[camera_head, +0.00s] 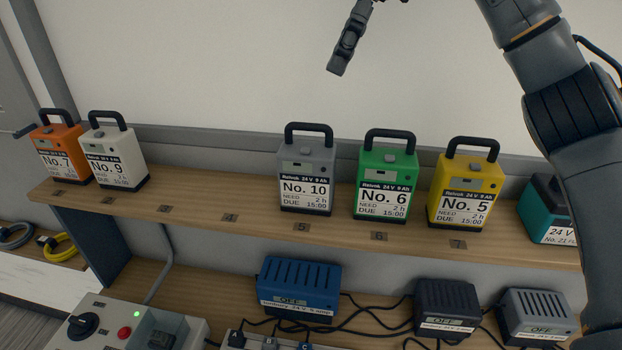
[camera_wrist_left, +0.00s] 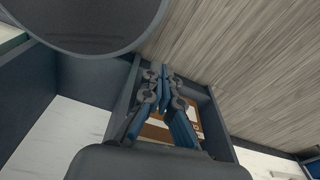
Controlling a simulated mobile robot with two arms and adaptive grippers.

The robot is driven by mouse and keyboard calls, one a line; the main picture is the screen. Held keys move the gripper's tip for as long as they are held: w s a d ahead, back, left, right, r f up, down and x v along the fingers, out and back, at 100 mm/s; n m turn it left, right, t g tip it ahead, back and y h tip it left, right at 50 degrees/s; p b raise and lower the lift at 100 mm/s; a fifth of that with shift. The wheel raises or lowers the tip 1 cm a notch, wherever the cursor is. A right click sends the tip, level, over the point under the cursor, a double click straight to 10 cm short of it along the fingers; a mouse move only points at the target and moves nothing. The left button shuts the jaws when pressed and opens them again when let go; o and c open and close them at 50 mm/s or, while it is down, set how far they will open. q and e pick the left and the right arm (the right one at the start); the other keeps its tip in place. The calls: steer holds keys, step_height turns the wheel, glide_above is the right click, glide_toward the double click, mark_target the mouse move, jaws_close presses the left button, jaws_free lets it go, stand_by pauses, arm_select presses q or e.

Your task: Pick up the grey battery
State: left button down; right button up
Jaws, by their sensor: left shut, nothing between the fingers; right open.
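The grey battery (camera_head: 307,170) is labelled No. 10 and stands upright on the wooden shelf above slot mark 5, with its black loop handle on top. My right gripper (camera_head: 341,62) is at the top of the head view, above and a little right of the grey battery and apart from it. Only part of it shows; it is open and empty. My left gripper (camera_wrist_left: 165,92) shows in the left wrist view, shut and empty, over a dark open-topped box (camera_wrist_left: 218,125). It is not in the head view.
A green battery (camera_head: 385,180) and a yellow battery (camera_head: 465,190) stand right of the grey one; a teal one (camera_head: 545,210) is partly behind my right arm. White (camera_head: 115,155) and orange (camera_head: 60,150) batteries stand far left. The shelf (camera_head: 200,205) is clear between white and grey. Chargers (camera_head: 300,285) and cables lie below.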

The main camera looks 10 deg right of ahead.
steer(key=b, duration=0.5)
glide_toward(309, 148)
steer(key=r, duration=0.2)
steer(key=x, duration=0.2)
steer(key=p+x, duration=0.1)
steer(key=x, duration=0.2)
steer(key=d+x, duration=0.1)
steer(key=x, duration=0.2)
steer(key=shift+f, duration=0.3)
steer(key=p+x, duration=0.2)
steer(key=x, duration=0.1)
steer(key=p+x, duration=0.1)
steer(key=x, duration=0.1)
steer(key=shift+w+f, duration=0.1)
steer(key=shift+w, duration=0.25)
steer(key=shift+f, duration=0.2)
steer(key=c, duration=1.7)
arm_select(q)
steer(key=shift+s+a+f, duration=0.1)
steer(key=shift+s+f, duration=0.2)
steer(key=shift+f, duration=0.25)
steer(key=shift+s+a+f, duration=0.1)
steer(key=shift+s+f, duration=0.2)
steer(key=shift+f, duration=0.25)
arm_select(e)
steer(key=shift+w+r, duration=0.1)
steer(key=shift+r, duration=0.1)
jaws_close()
